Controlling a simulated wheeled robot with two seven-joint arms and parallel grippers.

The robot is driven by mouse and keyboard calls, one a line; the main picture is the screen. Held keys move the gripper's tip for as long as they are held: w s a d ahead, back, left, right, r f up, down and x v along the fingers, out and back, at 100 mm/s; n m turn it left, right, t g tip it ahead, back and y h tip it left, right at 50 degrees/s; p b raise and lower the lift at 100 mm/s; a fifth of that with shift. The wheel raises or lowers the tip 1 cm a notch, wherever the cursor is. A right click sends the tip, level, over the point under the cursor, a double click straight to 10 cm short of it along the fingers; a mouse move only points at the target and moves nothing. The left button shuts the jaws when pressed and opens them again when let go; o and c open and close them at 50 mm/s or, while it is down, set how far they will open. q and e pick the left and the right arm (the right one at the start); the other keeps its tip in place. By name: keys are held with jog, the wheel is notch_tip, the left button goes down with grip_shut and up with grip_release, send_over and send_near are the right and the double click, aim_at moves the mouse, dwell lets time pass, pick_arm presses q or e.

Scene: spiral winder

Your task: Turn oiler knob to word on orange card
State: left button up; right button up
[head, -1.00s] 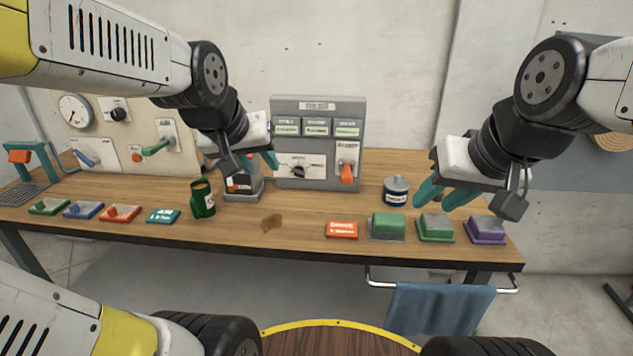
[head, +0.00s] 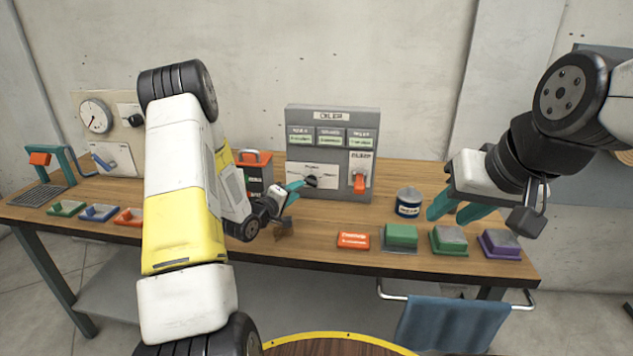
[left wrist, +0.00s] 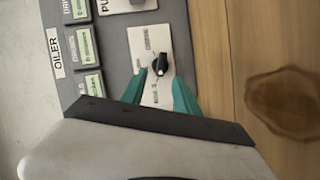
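The grey oiler panel (head: 333,113) stands at the back of the bench. Its black knob (head: 311,181) sits on a white plate at lower left; it also shows in the left wrist view (left wrist: 160,66). My left gripper (head: 293,190) is at the knob's left side in the head view. In the left wrist view its teal fingers (left wrist: 162,88) are apart, with the knob between and just beyond their tips; contact cannot be told. The orange card (head: 353,240) lies near the bench's front edge, its words too small to read. My right gripper (head: 455,210) is open and empty above the right side.
A red-topped container (head: 253,168) stands left of the panel. A brown stain (left wrist: 285,102) marks the bench.

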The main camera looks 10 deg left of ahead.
aim_at(310, 184)
pick_arm(q)
jog(key=shift+d+f, duration=0.1)
jog(key=shift+f, duration=0.25)
jog(key=shift+w+d, duration=0.1)
jog(key=shift+w, duration=0.1)
jog(key=x, duration=0.7)
jog(key=shift+d, duration=0.1)
jog(key=shift+c, duration=0.3)
grip_shut()
